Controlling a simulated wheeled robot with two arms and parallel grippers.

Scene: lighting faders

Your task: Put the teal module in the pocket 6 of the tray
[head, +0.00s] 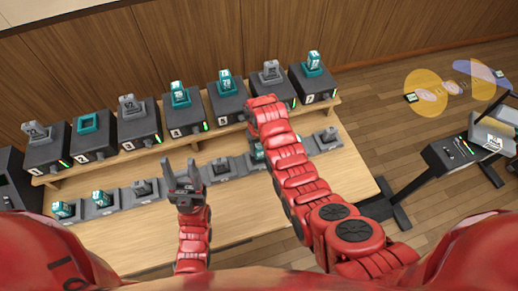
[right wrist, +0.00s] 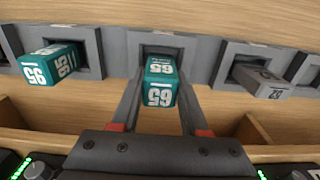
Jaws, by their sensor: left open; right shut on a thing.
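The teal module (right wrist: 160,82), marked 65, is between the fingers of my right gripper (right wrist: 158,88), which is shut on it. It is at the opening of a square pocket of the grey tray (right wrist: 115,45); I cannot tell how deep it sits. In the head view my right arm mostly hides that spot; a bit of teal (head: 257,152) shows beside it. My left gripper (head: 181,170) is open and empty, pointing up in front of the tray row. Another teal module (right wrist: 50,65), marked 95, and a grey module (right wrist: 262,82) sit in neighbouring pockets. Pocket numbers are not readable.
A raised shelf behind holds several dark consoles (head: 138,125) with teal or grey modules on top. More modules, such as a teal one (head: 65,209), stand in the front row. The wooden table front (head: 235,210) is clear. A dark stand (head: 455,150) is at the right.

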